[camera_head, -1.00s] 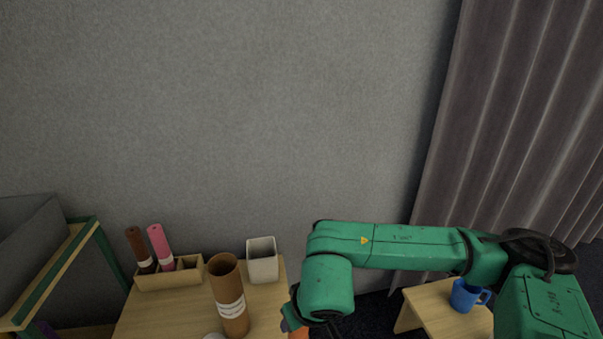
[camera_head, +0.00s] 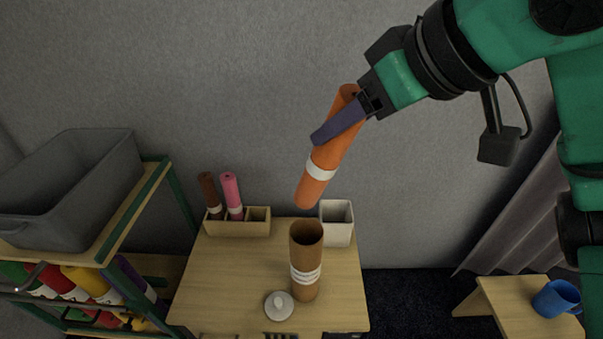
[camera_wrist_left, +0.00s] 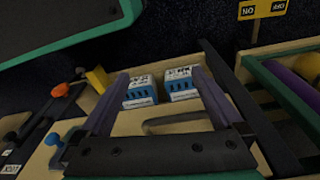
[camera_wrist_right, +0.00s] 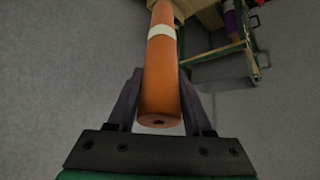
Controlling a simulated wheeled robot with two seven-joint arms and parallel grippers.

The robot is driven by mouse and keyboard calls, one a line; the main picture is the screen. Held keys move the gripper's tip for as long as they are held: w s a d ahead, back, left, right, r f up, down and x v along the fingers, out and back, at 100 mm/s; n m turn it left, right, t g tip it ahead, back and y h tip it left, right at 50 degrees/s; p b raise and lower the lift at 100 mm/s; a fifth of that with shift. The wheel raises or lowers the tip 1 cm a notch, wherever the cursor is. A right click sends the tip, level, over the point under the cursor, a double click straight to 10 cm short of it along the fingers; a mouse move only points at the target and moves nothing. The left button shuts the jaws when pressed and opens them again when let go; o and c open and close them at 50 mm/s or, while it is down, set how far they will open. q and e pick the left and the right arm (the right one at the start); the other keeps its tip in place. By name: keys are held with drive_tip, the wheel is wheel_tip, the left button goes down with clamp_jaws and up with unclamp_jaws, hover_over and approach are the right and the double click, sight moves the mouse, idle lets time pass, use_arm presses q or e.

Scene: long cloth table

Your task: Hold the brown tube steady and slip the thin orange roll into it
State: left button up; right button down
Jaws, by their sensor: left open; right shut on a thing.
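The brown tube (camera_head: 305,256) stands upright on the wooden table in the head view, with its open mouth upward and white bands around it. My right gripper (camera_head: 341,128) is shut on the orange roll (camera_head: 321,172) and holds it tilted in the air. The roll's lower end is above the tube and apart from it. The roll also shows between the fingers in the right wrist view (camera_wrist_right: 160,75). My left gripper (camera_wrist_left: 160,95) is open and empty in the left wrist view, away from the tube. Nothing holds the tube.
A white lid (camera_head: 279,305) lies beside the tube. A wooden holder (camera_head: 237,228) with brown and pink rolls and a white square cup (camera_head: 337,222) stand behind. A shelf with a grey bin (camera_head: 75,190) is at left. A blue mug (camera_head: 556,299) is on a side table.

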drive_tip(key=shift+s+d, duration=0.15)
drive_tip(key=shift+d, duration=0.1)
drive_tip(key=shift+a, duration=0.15)
use_arm(q)
drive_tip(key=n+t+h, duration=0.5)
drive_tip(key=n+t, duration=1.1)
drive_tip(key=n, duration=1.8)
approach(302, 279)
drive_tip(key=shift+n+y, duration=0.4)
drive_tip(key=x, duration=1.3)
drive_tip(key=shift+d+f, duration=0.15)
drive_tip(key=shift+f, duration=0.1)
